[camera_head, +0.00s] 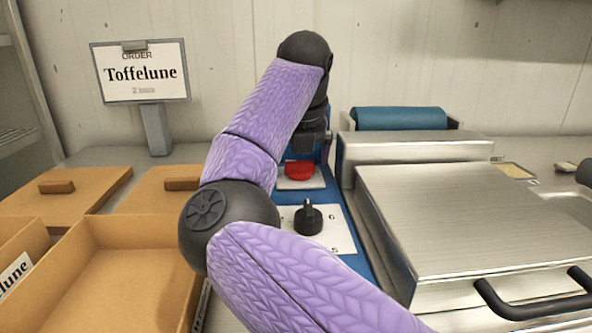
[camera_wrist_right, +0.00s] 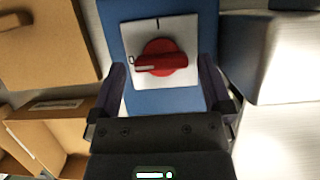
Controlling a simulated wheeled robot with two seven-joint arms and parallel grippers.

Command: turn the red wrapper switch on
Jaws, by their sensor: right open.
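The red wrapper switch (camera_head: 299,170) sits on a white plate on a blue panel in the head view, partly hidden by my right arm. In the right wrist view the red switch (camera_wrist_right: 165,62) has its bar lying roughly level, its white-marked end pointing left to the 0 mark; a line mark is at the plate's top. My right gripper (camera_wrist_right: 160,70) is open, one finger on each side of the switch and apart from it in the picture. In the head view the right gripper (camera_head: 312,145) is just behind the switch. My left gripper is not in view.
A black knob (camera_head: 308,221) on a numbered white plate stands in front of the switch. A steel machine (camera_head: 450,215) with a black handle is on the right. Cardboard boxes (camera_head: 110,290) are on the left. An order sign (camera_head: 141,73) reads Toffelune.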

